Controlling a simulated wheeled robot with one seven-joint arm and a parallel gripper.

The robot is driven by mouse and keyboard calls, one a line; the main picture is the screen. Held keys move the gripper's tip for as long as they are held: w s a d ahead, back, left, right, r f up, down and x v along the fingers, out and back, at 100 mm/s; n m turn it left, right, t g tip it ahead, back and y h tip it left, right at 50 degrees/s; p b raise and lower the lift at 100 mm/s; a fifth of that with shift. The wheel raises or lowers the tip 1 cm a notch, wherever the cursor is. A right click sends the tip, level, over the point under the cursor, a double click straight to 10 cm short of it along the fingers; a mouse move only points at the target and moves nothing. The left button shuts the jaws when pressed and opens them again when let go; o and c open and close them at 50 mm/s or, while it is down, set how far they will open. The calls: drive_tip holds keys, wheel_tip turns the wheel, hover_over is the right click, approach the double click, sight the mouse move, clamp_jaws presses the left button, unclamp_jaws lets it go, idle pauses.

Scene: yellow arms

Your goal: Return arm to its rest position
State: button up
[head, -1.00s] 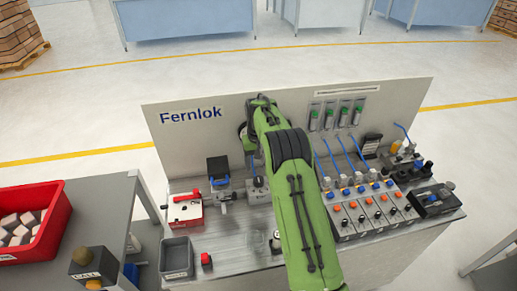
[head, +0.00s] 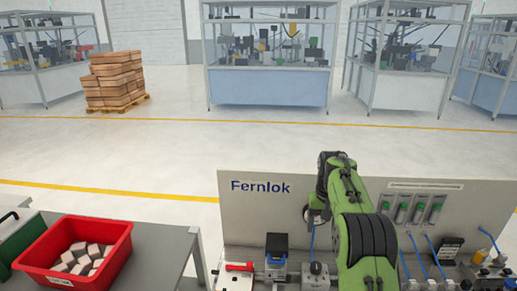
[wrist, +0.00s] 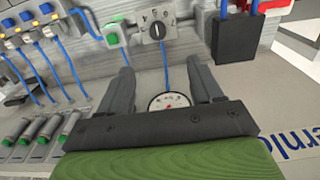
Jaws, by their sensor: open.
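My green arm (head: 365,225) rises in front of the Fernlok station at the lower right of the head view, folded over at its top. My gripper is hidden there behind the arm. In the wrist view my gripper (wrist: 162,82) shows with its two dark fingers spread apart. Nothing is held between them. A round white gauge (wrist: 169,101) with a blue tube shows behind the fingers, apart from them as far as I can tell.
The upright Fernlok panel (head: 260,215) stands behind the bench devices. A dark rotary knob (wrist: 157,30) and green-capped cylinders (wrist: 40,138) are near my gripper. A red bin (head: 75,255) of pale blocks sits on the left table. Open floor (head: 180,150) lies behind.

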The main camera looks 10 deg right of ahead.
drive_tip(key=s+a+r+n+t, duration=0.1)
drive_tip(key=s+a+r, duration=0.2)
drive_tip(key=s+r, duration=0.45)
drive_tip(key=s+a+r+t, duration=0.2)
drive_tip(key=s+a+r, duration=0.2)
drive_tip(key=s+r, duration=0.35)
drive_tip(key=s+a+f+t, duration=0.1)
drive_tip(key=s+f, duration=0.1)
drive_tip(key=s, duration=0.8)
drive_tip(key=s+a+f+n+t, duration=0.1)
drive_tip(key=s+a+f, duration=0.1)
drive_tip(key=s, duration=0.9)
drive_tip(key=shift+a+f, duration=0.2)
drive_tip(key=shift+f, duration=0.6)
